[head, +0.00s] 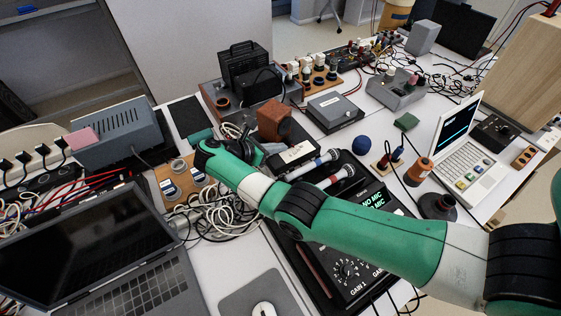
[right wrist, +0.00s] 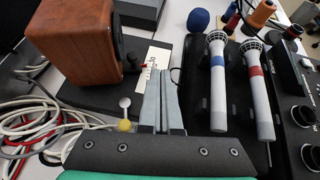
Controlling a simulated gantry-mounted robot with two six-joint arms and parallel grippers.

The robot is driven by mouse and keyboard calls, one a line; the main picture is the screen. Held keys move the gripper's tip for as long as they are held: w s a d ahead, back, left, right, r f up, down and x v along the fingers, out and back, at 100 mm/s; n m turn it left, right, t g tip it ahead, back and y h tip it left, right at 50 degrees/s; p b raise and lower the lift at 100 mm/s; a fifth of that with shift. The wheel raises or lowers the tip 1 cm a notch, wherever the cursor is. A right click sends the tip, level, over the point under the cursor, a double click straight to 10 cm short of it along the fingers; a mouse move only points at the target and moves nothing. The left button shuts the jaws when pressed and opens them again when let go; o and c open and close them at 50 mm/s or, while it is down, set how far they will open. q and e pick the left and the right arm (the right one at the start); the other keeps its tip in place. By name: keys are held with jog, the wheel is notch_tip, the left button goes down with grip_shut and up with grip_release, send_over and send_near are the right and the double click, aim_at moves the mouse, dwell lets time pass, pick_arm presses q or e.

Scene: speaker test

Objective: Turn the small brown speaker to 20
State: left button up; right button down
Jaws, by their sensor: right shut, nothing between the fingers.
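The small brown speaker (head: 274,119) is a wooden box standing behind the middle of the table. In the right wrist view the speaker (right wrist: 72,42) is at the upper left, with its dark front facing right. A small black knob with a red mark (right wrist: 132,63) sits by its front, next to a white label (right wrist: 155,60). My right gripper (head: 258,156) is in front of the speaker, partly hidden by its own wrist. In the right wrist view its fingers (right wrist: 163,78) are together and empty, pointing toward the label, apart from the speaker.
Loose white cables (right wrist: 35,115) lie left. A blue foam ball (head: 361,145) and a grey box (head: 335,111) are farther right. An open laptop (head: 110,255) stands front left.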

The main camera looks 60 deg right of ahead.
jog(key=n+t+b, duration=0.1)
jog(key=n+t, duration=0.1)
send_near(283, 154)
jog(key=a+r, duration=0.2)
jog(key=a, duration=0.2)
jog(key=shift+h, duration=0.4)
jog(key=x, duration=0.3)
jog(key=b+x, duration=0.1)
jog(key=x, duration=0.5)
jog(key=shift+w+d+f+b, duration=0.25)
jog(key=shift+w+f+b, duration=0.05)
jog(key=shift+f, duration=0.1)
jog(key=d, duration=0.2)
jog(key=shift+s+d, duration=0.3)
pick_arm(q)
jog(key=shift+s+d+f, duration=0.1)
jog(key=shift+d+f, duration=0.05)
jog(key=shift+f, duration=2.15)
pick_arm(e)
jog(key=shift+s+d+r, duration=0.15)
jog(key=shift+d, duration=0.5)
